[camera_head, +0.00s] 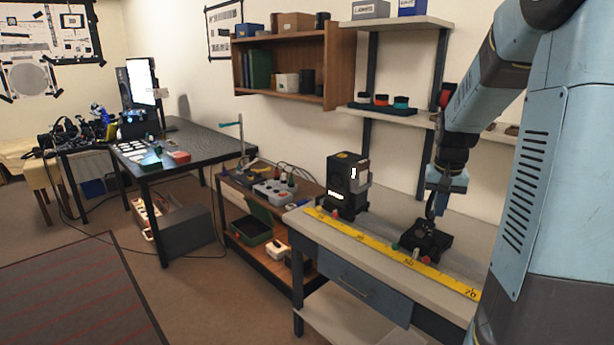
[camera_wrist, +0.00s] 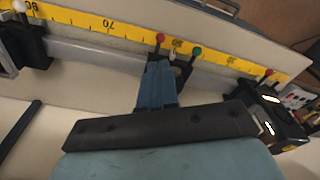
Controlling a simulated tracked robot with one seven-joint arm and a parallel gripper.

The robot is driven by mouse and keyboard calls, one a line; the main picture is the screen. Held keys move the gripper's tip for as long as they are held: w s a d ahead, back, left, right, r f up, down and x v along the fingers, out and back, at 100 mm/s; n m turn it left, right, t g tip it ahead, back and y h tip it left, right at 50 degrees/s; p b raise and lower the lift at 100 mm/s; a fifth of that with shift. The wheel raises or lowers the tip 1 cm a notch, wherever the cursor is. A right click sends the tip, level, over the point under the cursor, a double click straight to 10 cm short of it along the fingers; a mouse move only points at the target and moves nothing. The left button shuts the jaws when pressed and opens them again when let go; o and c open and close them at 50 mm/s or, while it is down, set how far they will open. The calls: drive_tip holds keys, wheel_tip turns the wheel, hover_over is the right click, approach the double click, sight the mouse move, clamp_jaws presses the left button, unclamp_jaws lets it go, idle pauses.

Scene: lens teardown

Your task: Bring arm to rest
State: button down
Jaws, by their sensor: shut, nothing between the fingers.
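My arm reaches in from the right in the head view, bent downward over the workbench. My gripper (camera_head: 431,212) points down, shut and empty, just above or at a black fixture (camera_head: 427,241) on the bench; whether they touch I cannot tell. In the wrist view my gripper (camera_wrist: 157,70) shows as blue fingers together, close to the yellow ruler. A red ball-topped pin (camera_wrist: 160,38) and a green one (camera_wrist: 196,50) stand near the fingertips. The fixture is mostly hidden behind the fingers in the wrist view.
The yellow ruler (camera_head: 375,246) runs along the workbench's front part. A black boxy device (camera_head: 345,185) stands at the bench's left end. Shelves (camera_head: 400,118) hang behind my arm. A low cart (camera_head: 262,205) and a dark desk (camera_head: 190,146) stand farther left. The carpeted floor is open.

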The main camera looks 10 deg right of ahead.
drive_tip(key=s+a+r+n+t, duration=0.2)
drive_tip(key=s+a+r+n, duration=0.1)
drive_tip(key=s+a+r, duration=0.7)
drive_tip(key=s+a+n+t, duration=0.1)
drive_tip(key=s+a, duration=0.2)
drive_tip(key=s, duration=0.3)
drive_tip(key=s+a+r+n+t, duration=0.1)
drive_tip(key=s+a, duration=0.3)
drive_tip(key=s, duration=0.2)
drive_tip(key=shift+a+r+t+y, duration=0.2)
drive_tip(key=shift+a+t+y, duration=0.05)
drive_tip(key=shift+t+y, duration=0.05)
idle(0.4)
